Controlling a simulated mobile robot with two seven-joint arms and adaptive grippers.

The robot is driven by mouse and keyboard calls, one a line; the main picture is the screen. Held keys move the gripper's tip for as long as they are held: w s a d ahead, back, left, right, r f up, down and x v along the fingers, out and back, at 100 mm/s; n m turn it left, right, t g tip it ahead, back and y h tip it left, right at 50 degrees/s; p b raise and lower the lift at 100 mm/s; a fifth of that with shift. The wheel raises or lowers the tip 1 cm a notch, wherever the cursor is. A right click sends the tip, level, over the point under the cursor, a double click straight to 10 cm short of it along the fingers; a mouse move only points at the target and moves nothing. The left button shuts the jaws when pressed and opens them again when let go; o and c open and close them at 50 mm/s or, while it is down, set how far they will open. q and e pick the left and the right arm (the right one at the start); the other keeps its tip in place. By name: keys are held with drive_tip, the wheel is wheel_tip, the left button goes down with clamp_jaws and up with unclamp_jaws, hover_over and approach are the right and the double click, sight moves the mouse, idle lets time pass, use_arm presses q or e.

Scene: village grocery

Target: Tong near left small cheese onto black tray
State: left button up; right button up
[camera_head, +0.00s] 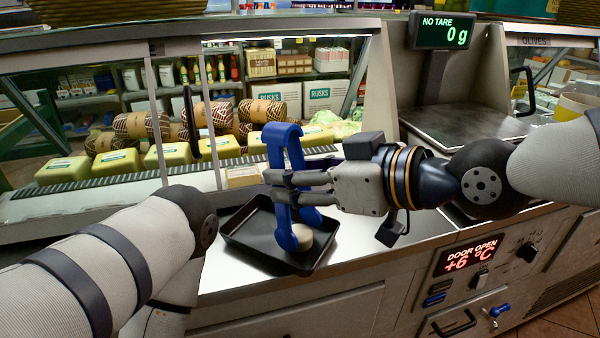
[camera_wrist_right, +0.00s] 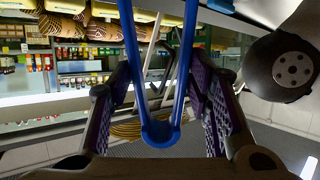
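The black tray (camera_head: 255,232) lies on the steel counter in front of the display case. A small pale round cheese (camera_head: 303,236) is at the tray's right side, low between the tips of the blue tongs (camera_head: 278,160). I cannot tell whether the tips press on it or whether it touches the tray floor. My right gripper (camera_head: 300,187) is shut on the tongs, which hang upright over the tray. In the right wrist view the tongs (camera_wrist_right: 159,132) stand between my finger pads (camera_wrist_right: 160,95). My left arm comes in from the left; its gripper is out of view.
The display case holds several yellow cheese blocks (camera_head: 117,162) and patterned rolls (camera_head: 140,124). A scale (camera_head: 465,125) with a "0 g" display (camera_head: 443,31) stands at the right. A "door open" panel (camera_head: 468,256) is on the counter front. The counter right of the tray is clear.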

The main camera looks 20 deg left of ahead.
drive_tip(key=shift+r, duration=0.1)
use_arm(q)
drive_tip(key=w+r+t+p, duration=0.1)
drive_tip(key=w+r+p, duration=0.1)
drive_tip(key=shift+w+r, duration=0.35)
use_arm(e)
wheel_tip(320, 180, up, 10)
idle(0.3)
